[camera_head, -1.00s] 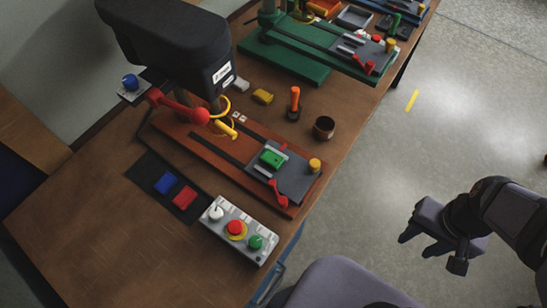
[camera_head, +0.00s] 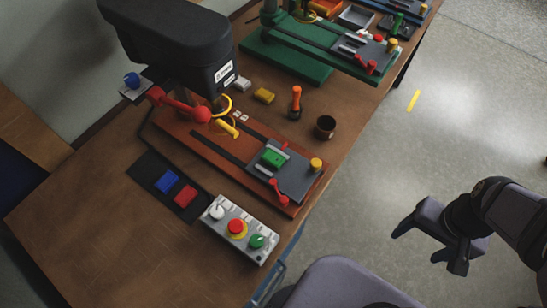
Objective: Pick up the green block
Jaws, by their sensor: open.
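The green block (camera_head: 273,157) lies on the grey plate (camera_head: 298,177) at the right end of the red machine base (camera_head: 183,136). A red-handled lever (camera_head: 279,190) and a yellow knob (camera_head: 316,164) sit close to it on the same fixture. My gripper (camera_head: 417,253) is at the lower right, out over the floor, well apart from the table and the block. Its fingers are spread and nothing shows between them.
A blue block (camera_head: 167,181) and a red block (camera_head: 185,195) lie on a black mat. A control box (camera_head: 239,230) with buttons stands in front. A brown cup (camera_head: 325,127) and an orange-handled tool (camera_head: 296,102) stand behind. A dark machine head (camera_head: 170,45) overhangs the left.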

